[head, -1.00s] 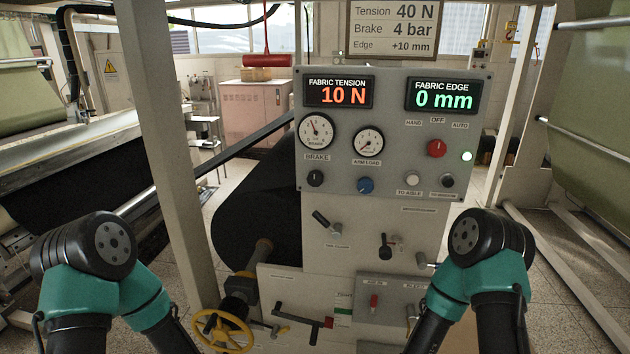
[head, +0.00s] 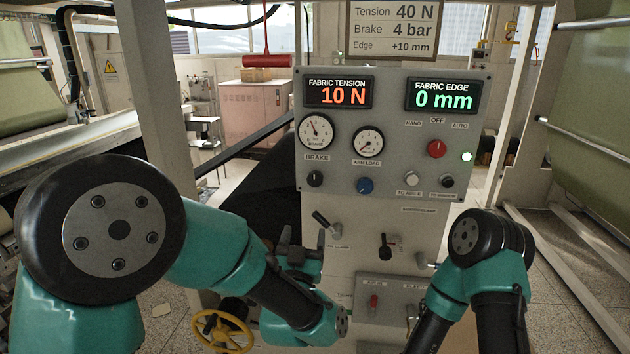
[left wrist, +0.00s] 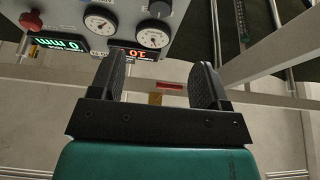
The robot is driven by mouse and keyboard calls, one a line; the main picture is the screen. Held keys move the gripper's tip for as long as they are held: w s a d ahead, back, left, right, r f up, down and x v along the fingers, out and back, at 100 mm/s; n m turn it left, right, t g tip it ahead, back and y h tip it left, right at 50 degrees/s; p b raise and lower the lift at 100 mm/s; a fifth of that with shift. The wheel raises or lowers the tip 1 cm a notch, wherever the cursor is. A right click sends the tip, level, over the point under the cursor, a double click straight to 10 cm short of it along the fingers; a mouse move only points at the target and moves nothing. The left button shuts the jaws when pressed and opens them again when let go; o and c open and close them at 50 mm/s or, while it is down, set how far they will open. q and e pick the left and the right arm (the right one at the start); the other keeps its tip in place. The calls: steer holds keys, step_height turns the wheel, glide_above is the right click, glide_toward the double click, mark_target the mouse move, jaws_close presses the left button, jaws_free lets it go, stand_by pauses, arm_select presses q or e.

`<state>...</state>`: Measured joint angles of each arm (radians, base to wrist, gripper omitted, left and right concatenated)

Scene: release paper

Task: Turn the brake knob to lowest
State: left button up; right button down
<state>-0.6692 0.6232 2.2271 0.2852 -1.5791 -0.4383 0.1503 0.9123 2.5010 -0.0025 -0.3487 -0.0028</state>
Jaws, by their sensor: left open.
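The black brake knob (head: 314,179) is on the grey control panel (head: 385,90), below the brake gauge (head: 315,131). The knob also shows at the top of the left wrist view (left wrist: 160,9), beside the brake gauge (left wrist: 151,38). My left gripper (head: 303,243) is open and empty, below the knob and apart from it, fingers pointing up. Its two fingers also show in the left wrist view (left wrist: 157,68), with nothing between them. My right arm is at the lower right, and its gripper is out of view.
A blue knob (head: 365,185) sits right of the brake knob, and a red knob (head: 437,148) is higher up. A lever (head: 322,219) sticks out below the panel. A yellow handwheel (head: 221,333) is at the bottom. A white post (head: 172,110) stands left of the panel.

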mark_target(314, 183)
stand_by(0.3)
arm_select(q)
steer(key=x, duration=1.7)
steer(key=shift+w+d, duration=0.1)
steer(key=shift+w, duration=0.1)
steer(key=c, duration=0.9)
steer(key=shift+c, duration=0.2)
